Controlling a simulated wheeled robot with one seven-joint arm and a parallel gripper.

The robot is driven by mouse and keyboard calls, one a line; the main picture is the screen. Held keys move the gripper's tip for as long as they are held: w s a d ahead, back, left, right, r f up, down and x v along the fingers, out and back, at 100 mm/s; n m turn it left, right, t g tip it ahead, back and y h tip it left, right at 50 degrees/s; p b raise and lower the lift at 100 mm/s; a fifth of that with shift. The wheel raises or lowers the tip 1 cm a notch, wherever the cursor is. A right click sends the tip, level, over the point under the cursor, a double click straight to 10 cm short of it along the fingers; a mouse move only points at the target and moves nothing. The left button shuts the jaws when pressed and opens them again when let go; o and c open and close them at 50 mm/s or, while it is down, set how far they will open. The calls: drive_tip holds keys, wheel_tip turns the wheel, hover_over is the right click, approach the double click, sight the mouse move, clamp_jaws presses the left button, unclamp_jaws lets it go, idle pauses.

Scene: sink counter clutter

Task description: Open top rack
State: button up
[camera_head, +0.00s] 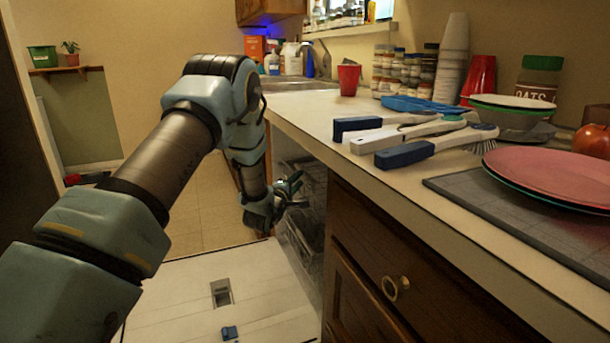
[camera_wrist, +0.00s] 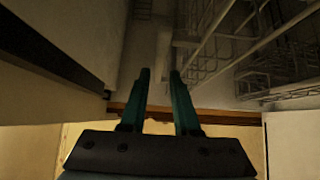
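The dishwasher stands under the counter with its white door (camera_head: 190,285) folded down flat. Grey wire racks (camera_head: 312,190) show inside it, partly hidden by my arm and the cabinet. My gripper (camera_head: 293,188) is at the dishwasher opening, in front of the upper rack area. In the wrist view, my gripper (camera_wrist: 160,72) has its two teal fingers apart with nothing between them. Wire rack bars (camera_wrist: 258,80) are ahead and to the right of the fingers, apart from them in that view. Which bars belong to the top rack is hard to tell in the dim interior.
The counter (camera_head: 310,110) above holds brushes (camera_head: 415,140), plates (camera_head: 555,175), cups and jars. A wooden cabinet (camera_head: 385,270) with a knob borders the dishwasher on the right. Open floor (camera_head: 200,210) lies beyond the lowered door.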

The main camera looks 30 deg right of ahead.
sight(305, 172)
drive_tip(key=x, duration=0.6)
drive_tip(key=shift+a, duration=0.1)
clamp_jaws()
idle(1.3)
